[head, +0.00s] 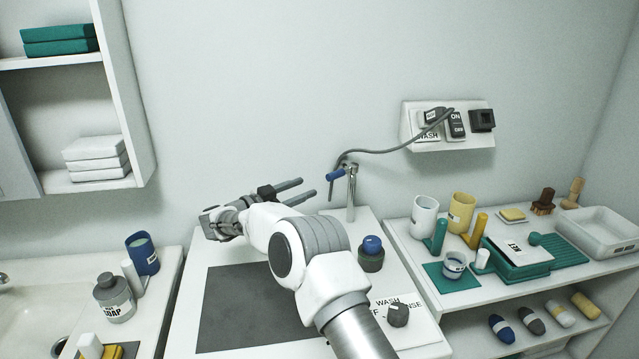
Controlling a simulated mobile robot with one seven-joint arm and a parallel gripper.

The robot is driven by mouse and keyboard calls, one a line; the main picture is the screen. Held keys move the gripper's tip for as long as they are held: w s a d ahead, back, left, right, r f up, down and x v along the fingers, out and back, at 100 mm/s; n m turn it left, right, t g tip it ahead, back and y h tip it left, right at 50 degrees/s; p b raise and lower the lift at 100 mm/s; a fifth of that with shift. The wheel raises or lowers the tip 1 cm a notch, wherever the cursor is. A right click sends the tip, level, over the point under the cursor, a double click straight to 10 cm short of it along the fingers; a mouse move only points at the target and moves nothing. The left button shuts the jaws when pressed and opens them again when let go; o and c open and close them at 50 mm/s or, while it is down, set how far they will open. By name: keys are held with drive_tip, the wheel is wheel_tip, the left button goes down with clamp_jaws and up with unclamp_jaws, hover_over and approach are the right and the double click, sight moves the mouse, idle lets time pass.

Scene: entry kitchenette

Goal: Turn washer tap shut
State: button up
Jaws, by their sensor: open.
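The washer tap (351,192) is a slim metal post at the back of the white washer, against the wall. Its blue lever (335,175) points to the left and slightly down from the top. My gripper (308,187) is open and empty, with two dark fingers pointing right toward the tap. In the picture the fingertips are just left of and below the blue lever, with a small gap. I cannot tell the depth between them. The washer (215,262) has a dark grey top panel, partly hidden by my arm.
A dark pot with a blue top (372,250) and a washer knob (398,313) stand right of my arm. Crowded shelves (415,270) lie right; a sink (25,300) lies left.

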drive_tip(key=v, duration=0.5)
drive_tip(key=shift+c, duration=0.2)
